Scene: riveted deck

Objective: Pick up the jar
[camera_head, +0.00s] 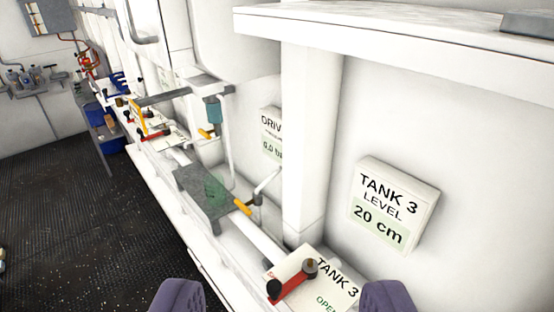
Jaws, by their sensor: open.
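No clearly recognisable jar shows. A faint, see-through green shape (214,188) stands on a grey plate (195,178) beside the wall; it may be a glass jar, but its outline is too unclear to tell. A small teal cylinder (215,110) hangs under a grey bracket above and behind that plate. My gripper (282,298) shows as two purple fingers at the bottom edge, wide apart. It is nearer than the plate and apart from it, with nothing held between the fingers.
A red-handled valve panel marked TANK 3 (335,284) lies just beyond my fingers. A TANK 3 LEVEL sign (393,207) is on the right wall. A white shelf (400,30) juts out above. A yellow handle (242,207) sits by the plate. Dark riveted floor (80,220) at left is mostly clear.

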